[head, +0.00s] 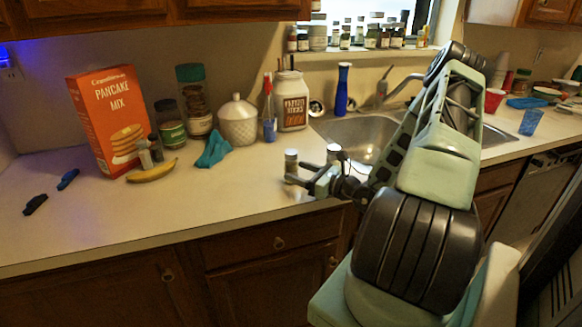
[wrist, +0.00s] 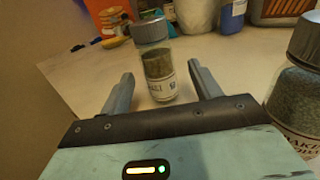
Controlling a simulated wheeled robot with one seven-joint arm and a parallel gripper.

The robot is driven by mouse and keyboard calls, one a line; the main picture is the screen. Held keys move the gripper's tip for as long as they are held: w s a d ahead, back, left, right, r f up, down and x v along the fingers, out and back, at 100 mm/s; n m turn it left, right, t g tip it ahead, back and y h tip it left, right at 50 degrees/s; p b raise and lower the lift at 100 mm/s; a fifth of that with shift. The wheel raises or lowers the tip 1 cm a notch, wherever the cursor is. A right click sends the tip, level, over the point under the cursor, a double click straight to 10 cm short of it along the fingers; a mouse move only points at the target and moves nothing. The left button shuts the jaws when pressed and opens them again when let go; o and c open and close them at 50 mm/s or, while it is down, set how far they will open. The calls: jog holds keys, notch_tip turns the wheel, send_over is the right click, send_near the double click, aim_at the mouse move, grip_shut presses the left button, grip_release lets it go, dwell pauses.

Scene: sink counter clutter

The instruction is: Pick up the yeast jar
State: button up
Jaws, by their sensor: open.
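A small glass jar (wrist: 159,75) with a grey lid and brownish-green contents stands upright between the fingertips in the wrist view. Its label is too blurred to confirm that it is the yeast jar. In the head view this jar (head: 291,163) stands near the counter's front edge, just left of my gripper (head: 312,182). My gripper is open and low over the counter, with its fingers (wrist: 161,86) on either side of the jar and a gap showing. A second grey-lidded jar (wrist: 300,95) stands at the right in the wrist view, its label partly cut off.
The second jar also shows behind my gripper in the head view (head: 334,153). The sink (head: 360,133) lies to the right.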

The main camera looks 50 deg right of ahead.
aim_at(286, 167)
jog(key=w, duration=0.3)
jog(key=w+p, duration=0.1)
jog(key=w, duration=0.1)
jog(key=shift+a, duration=0.3)
jog(key=c, duration=1.1)
jog(key=shift+r, duration=0.15)
